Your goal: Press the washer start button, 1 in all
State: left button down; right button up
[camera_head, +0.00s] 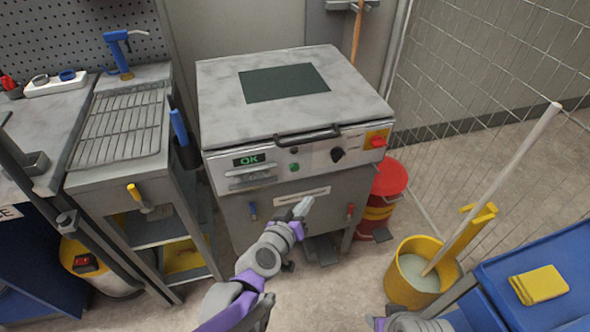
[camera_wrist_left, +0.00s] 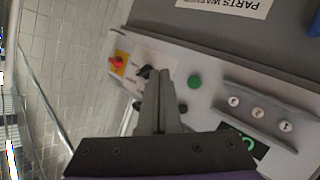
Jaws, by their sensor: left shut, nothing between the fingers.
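The parts washer (camera_head: 220,105) is a grey cabinet with its lid down. A round green button (camera_head: 294,167) sits on its sloped front panel, left of a black knob (camera_head: 337,154) and right of the lit green "OK" display (camera_head: 249,160). The green button also shows in the left wrist view (camera_wrist_left: 194,81), uncovered. My left gripper (camera_head: 303,206) is shut and empty, in front of the washer and lower in the picture than the button. In the left wrist view its closed fingertips (camera_wrist_left: 160,75) appear beside the green button, apart from it. My right gripper is not in view.
A handle (camera_head: 307,134) runs above the button. A red bin (camera_head: 390,178), yellow mop bucket (camera_head: 405,287) and blue cart (camera_head: 530,260) stand right; a drain bench (camera_head: 120,125) stands left.

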pick_arm(q)
jog(key=w+a, duration=0.2)
jog(key=w, duration=0.6)
jog(key=shift+a, duration=0.35)
jog(key=shift+w, duration=0.2)
dwell(1.6)
jog(key=shift+w+a+p, duration=0.15)
jog(key=shift+w+p, duration=0.15)
jog(key=shift+p, duration=0.1)
jog(key=shift+w+a, duration=0.15)
jog(key=shift+w, duration=0.3)
dwell(0.5)
jog(key=shift+s, duration=0.15)
jog(key=shift+s+d, duration=0.3)
jog(key=shift+s, duration=0.4)
jog(key=shift+s, duration=0.1)
jog(key=shift+s+d+p, duration=0.1)
jog(key=shift+s+d, duration=0.15)
jog(key=shift+s, duration=0.5)
jog(key=shift+s+d+p, duration=0.1)
jog(key=shift+s+d, duration=0.15)
jog(key=shift+s, duration=0.55)
jog(key=shift+s+d+p, duration=0.1)
jog(key=shift+s+d, duration=0.15)
jog(key=shift+s, duration=0.5)
